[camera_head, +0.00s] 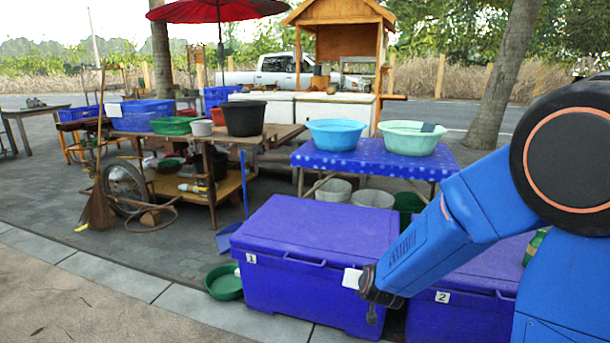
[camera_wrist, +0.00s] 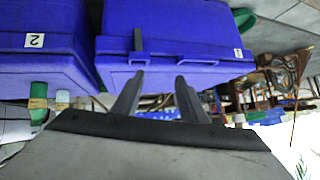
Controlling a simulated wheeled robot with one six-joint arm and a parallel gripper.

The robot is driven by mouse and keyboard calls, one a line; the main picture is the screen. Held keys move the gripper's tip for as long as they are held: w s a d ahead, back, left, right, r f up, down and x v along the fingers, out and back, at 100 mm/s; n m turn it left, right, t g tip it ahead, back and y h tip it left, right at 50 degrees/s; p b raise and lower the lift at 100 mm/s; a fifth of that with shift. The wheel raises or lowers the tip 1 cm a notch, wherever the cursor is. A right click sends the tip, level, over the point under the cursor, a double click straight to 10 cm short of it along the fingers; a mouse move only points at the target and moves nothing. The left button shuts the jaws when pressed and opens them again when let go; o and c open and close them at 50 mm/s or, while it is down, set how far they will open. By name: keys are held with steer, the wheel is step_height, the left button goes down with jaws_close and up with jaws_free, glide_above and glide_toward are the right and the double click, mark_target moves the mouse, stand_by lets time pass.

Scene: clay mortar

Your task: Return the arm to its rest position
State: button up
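My blue arm reaches in from the right in the head view, bent and pointing down to the left. My gripper (camera_head: 370,293) is at its end, in front of the blue cooler box marked 1 (camera_head: 300,250). In the wrist view my gripper (camera_wrist: 160,76) has its two grey fingers apart with nothing held between them. That view is upside down and shows cooler box 1 (camera_wrist: 180,25) beyond the fingertips. A small white square (camera_head: 352,278) shows beside the gripper; I cannot tell what it belongs to.
Cooler box 2 (camera_head: 455,308) stands partly behind my arm. A blue-clothed table (camera_head: 350,158) with two basins is behind the boxes. A green basin (camera_head: 224,282) lies left of box 1. A wooden cart (camera_head: 190,185) stands further left. The pavement at front left is clear.

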steer(key=s+d+r+n+g, duration=0.1)
steer(key=s+d+r, duration=0.3)
steer(key=s, duration=0.8)
steer(key=s+d+r+g, duration=0.2)
steer(key=s+d+r, duration=0.2)
steer(key=s, duration=0.8)
steer(key=s+d+r+n+g, duration=0.1)
steer(key=s+d+r, duration=0.3)
steer(key=s, duration=0.8)
step_height(320, 180, up, 2)
steer(key=shift+s+d+r+n+g+h, duration=0.25)
steer(key=shift+d+n+g+h, duration=0.1)
steer(key=shift+g, duration=0.45)
